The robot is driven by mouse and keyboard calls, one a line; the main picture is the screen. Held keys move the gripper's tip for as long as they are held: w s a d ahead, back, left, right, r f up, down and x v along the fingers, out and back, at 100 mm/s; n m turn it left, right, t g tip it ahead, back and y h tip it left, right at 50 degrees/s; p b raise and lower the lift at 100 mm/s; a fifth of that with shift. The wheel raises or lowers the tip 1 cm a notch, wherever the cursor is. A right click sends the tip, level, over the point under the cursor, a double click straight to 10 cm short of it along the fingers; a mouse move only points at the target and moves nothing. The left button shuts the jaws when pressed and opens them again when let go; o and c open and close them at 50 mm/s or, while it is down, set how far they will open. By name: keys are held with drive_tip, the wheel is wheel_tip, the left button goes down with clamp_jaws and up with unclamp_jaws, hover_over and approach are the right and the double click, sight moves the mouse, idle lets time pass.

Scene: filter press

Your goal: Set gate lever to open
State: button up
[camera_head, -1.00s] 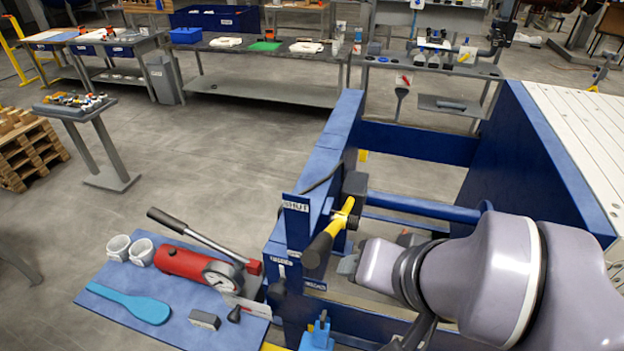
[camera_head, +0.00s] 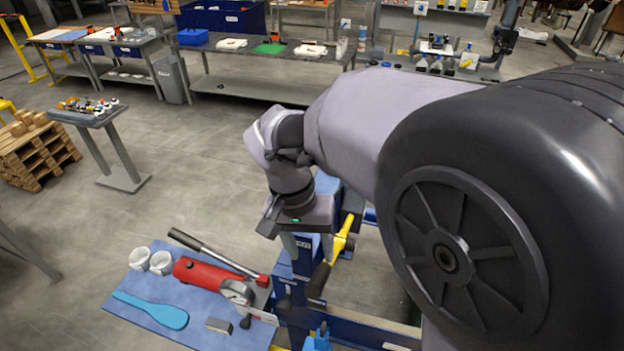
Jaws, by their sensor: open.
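The gate lever (camera_head: 342,238) is yellow with a black grip (camera_head: 318,282). It is mounted on the blue press frame, its grip slanting down and left towards the camera. A small label plate (camera_head: 303,244), which read SHUT in the earlier picture, stands just left of the lever. My gripper (camera_head: 297,232) is open and empty, pointing down above the label plate, left of the yellow part of the lever. It appears apart from the lever, though the exact depth gap cannot be told. My gripper and arm hide the upper frame and lever pivot.
My arm covers most of the right side.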

sight(316, 276)
drive_tip(key=f, duration=0.4)
drive_tip(key=d+f, duration=0.1)
drive_tip(key=f, duration=0.7)
drive_tip(key=shift+d+f, duration=0.1)
drive_tip(key=shift+d, duration=0.2)
clamp_jaws()
idle(0.6)
